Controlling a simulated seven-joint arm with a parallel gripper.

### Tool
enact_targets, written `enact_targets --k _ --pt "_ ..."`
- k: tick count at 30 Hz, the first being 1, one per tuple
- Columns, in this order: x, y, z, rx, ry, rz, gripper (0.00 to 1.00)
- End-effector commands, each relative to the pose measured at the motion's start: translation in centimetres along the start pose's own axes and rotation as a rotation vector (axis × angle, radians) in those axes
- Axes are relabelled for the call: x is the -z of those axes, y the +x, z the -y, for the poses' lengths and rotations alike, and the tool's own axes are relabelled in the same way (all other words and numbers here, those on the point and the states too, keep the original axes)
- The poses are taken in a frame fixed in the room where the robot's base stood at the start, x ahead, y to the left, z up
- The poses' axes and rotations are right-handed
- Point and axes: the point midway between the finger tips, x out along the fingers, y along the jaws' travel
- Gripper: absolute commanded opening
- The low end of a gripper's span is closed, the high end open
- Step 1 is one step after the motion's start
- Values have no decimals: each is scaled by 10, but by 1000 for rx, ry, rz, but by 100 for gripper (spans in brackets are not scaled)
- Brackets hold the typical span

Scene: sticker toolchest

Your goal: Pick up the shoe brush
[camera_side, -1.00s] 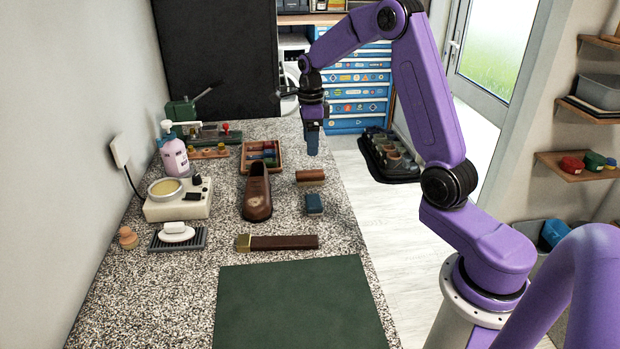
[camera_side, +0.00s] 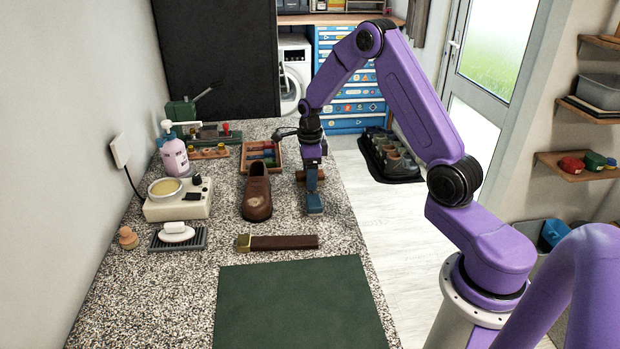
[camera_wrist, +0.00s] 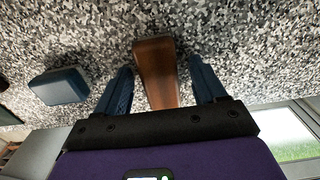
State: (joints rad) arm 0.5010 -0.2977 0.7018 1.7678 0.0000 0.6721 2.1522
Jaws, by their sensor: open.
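The shoe brush (camera_wrist: 156,66), a brown wooden block, lies on the speckled counter. In the wrist view it sits between the two blue fingers of my gripper (camera_wrist: 161,76), with a gap on each side. In the side view, my gripper (camera_side: 311,186) is low over the brush (camera_side: 300,176) and hides most of it. The gripper is open and holds nothing. How far the fingertips are above the counter is hard to tell.
A small blue block (camera_side: 315,206) lies close by, also in the wrist view (camera_wrist: 58,86). A brown shoe (camera_side: 257,195) stands left, with a tray (camera_side: 277,168) behind. A brown strap (camera_side: 285,242) and green mat (camera_side: 300,305) lie in front.

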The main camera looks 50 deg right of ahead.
Motion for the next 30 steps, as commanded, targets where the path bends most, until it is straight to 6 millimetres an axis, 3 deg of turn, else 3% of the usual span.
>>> enact_targets --k 5,10,11,13,14,23,30 --pt "0 0 0 0 0 0 70" --pt "0 0 0 0 0 0 18" --pt "0 0 0 0 0 0 14" --pt "0 0 0 0 0 0 14" --pt "0 0 0 0 0 0 9" --pt "0 -5 0 2 0 1 9" --pt "-1 -32 1 5 1 3 9"
